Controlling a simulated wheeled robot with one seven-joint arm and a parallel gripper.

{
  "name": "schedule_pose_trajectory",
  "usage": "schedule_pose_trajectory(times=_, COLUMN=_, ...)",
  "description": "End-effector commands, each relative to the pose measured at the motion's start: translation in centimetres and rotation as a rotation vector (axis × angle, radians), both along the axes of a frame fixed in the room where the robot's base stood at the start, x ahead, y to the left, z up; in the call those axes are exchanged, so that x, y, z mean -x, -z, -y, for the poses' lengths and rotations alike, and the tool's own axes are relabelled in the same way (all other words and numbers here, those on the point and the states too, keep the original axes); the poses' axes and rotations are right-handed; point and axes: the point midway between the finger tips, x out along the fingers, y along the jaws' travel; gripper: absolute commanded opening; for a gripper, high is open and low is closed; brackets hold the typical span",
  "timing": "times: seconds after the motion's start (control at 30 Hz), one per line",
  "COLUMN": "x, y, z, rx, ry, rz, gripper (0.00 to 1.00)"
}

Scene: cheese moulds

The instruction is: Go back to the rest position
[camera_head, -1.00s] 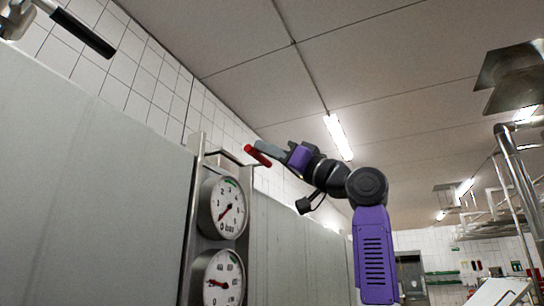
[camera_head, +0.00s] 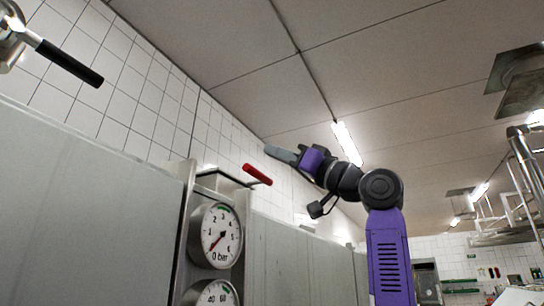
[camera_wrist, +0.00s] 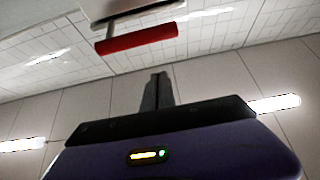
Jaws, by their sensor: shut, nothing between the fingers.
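My gripper (camera_head: 270,150) is in the middle of the head view, raised toward the ceiling on my purple and black arm. Its grey fingers point left and are shut with nothing between them. In the wrist view the fingers (camera_wrist: 157,90) stand together in the centre. A red handle (camera_head: 257,174) sits at the top of the gauge panel, below and left of the fingertips in the head view. The red handle also shows above the fingers in the wrist view (camera_wrist: 137,39), apart from them.
A pressure gauge (camera_head: 215,235) reads near 0 bar, with a second gauge (camera_head: 213,293) below it. A black-handled lever (camera_head: 68,62) is at upper left. Grey metal walls (camera_head: 85,200) fill the left side. Pipes (camera_head: 525,170) stand at the right. Space around my gripper is open.

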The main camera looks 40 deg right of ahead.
Motion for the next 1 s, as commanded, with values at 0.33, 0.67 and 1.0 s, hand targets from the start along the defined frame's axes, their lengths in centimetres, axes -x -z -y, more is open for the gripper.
schedule_pose_trajectory(times=0.33, x=4.7, y=3.6, z=1.6, rx=0.002, ry=0.000, rz=0.000, gripper=0.00)
schedule_pose_trajectory(times=0.67, x=6.5, y=4.3, z=2.3, rx=0.000, ry=-0.003, rz=-0.001, gripper=0.00)
schedule_pose_trajectory(times=1.0, x=7.3, y=2.9, z=3.0, rx=-0.027, ry=0.020, rz=0.064, gripper=0.00)
